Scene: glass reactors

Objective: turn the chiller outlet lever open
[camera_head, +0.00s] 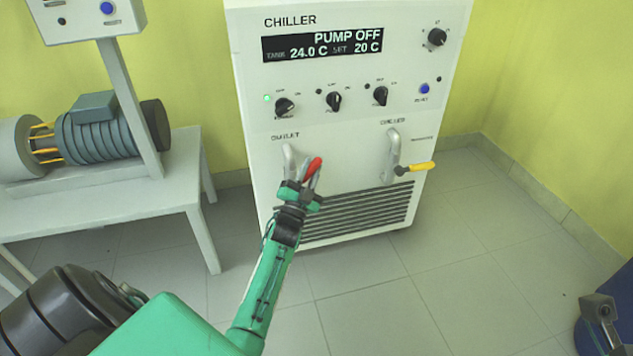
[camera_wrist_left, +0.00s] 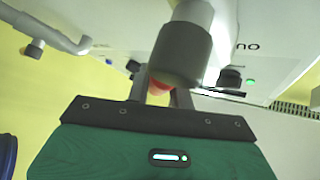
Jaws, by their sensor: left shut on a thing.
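The chiller (camera_head: 345,120) is a white cabinet whose display reads PUMP OFF, tank 24.0 C, set 20 C. Its outlet pipe (camera_head: 289,160) is a bent pale tube on the left of the front, under a label that seems to read OUTLET. In the left wrist view the red lever (camera_wrist_left: 158,88) shows between the fingers, mostly hidden behind the grey pipe end (camera_wrist_left: 180,52).
A second pipe (camera_head: 392,152) with a yellow lever (camera_head: 420,167) sits to the right. Black knobs (camera_head: 334,101) and a blue button (camera_head: 424,89) are above. A bench (camera_head: 110,199) with a motor (camera_head: 97,135) stands left. A blue object (camera_head: 597,330) is at lower right. Floor between is clear.

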